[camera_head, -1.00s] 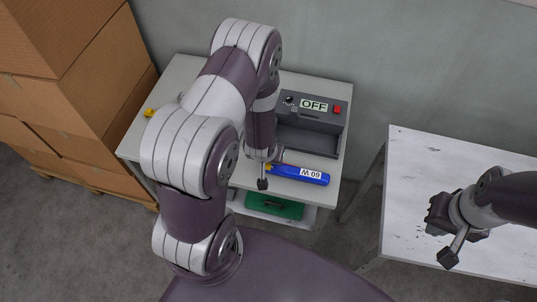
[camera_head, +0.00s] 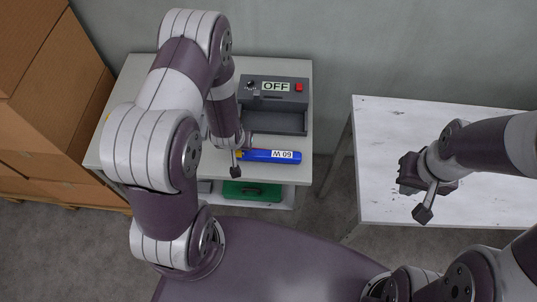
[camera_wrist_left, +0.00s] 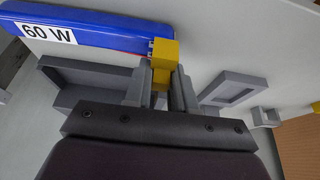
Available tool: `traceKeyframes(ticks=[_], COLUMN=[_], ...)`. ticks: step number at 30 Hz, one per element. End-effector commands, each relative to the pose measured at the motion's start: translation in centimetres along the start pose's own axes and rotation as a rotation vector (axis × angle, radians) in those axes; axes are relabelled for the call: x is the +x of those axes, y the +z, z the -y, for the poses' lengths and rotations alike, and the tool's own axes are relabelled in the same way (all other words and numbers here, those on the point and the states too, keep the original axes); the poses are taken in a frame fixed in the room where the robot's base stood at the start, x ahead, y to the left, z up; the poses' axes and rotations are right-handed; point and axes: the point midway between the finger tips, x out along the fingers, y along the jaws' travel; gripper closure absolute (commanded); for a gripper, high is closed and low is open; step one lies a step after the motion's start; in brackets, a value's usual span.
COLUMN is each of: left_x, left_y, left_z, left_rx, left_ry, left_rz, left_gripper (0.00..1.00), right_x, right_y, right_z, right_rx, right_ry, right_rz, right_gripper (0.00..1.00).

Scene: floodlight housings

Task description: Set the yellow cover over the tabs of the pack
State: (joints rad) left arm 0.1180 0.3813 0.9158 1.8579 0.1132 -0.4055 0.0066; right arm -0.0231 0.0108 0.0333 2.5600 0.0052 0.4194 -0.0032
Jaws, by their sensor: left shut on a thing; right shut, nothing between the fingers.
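The blue pack (camera_head: 268,156), marked 60 W, lies on the left table in front of the grey housing. It also shows in the left wrist view (camera_wrist_left: 100,28). My left gripper (camera_wrist_left: 162,78) is shut on the yellow cover (camera_wrist_left: 165,58) at one end of the pack. Small metal tabs show beside the cover; I cannot tell whether it is over them or just touching. In the head view my left arm mostly hides this gripper; a little yellow shows at the pack's left end. My right gripper (camera_head: 407,185) is shut and empty above the white table.
The grey housing (camera_head: 273,120) has an OFF display and a red button (camera_head: 299,87). A green case (camera_head: 252,191) lies on the shelf below. The white table (camera_head: 385,125) at right looks clear. Cardboard boxes (camera_head: 35,110) are stacked at left.

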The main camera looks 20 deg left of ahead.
Motion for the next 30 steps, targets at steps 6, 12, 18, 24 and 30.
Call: traceKeyframes(ticks=[6,12,18,24,30], left_x=[0.31,0.53,0.75,0.80,0.80], left_y=[0.13,0.22,0.31,0.33,0.34], left_z=[0.00,0.00,0.00,0.00,0.00], left_rx=[0.000,0.000,0.000,0.000,0.000], left_ry=[0.000,0.000,0.000,0.000,0.000], left_rz=[0.000,0.000,0.000,0.000,0.000], left_gripper=[0.97,0.97,0.97,0.46,0.46], right_x=[0.28,0.47,0.66,0.69,0.70], right_y=[0.03,0.06,0.08,0.08,0.08], right_z=[0.00,0.00,0.00,0.00,0.00], right_rx=[0.000,0.000,0.000,0.000,0.000], right_ry=[0.000,0.000,0.000,0.000,0.000], right_rz=[0.000,0.000,0.000,0.000,0.000], right_gripper=[1.00,1.00,1.00,1.00,1.00])
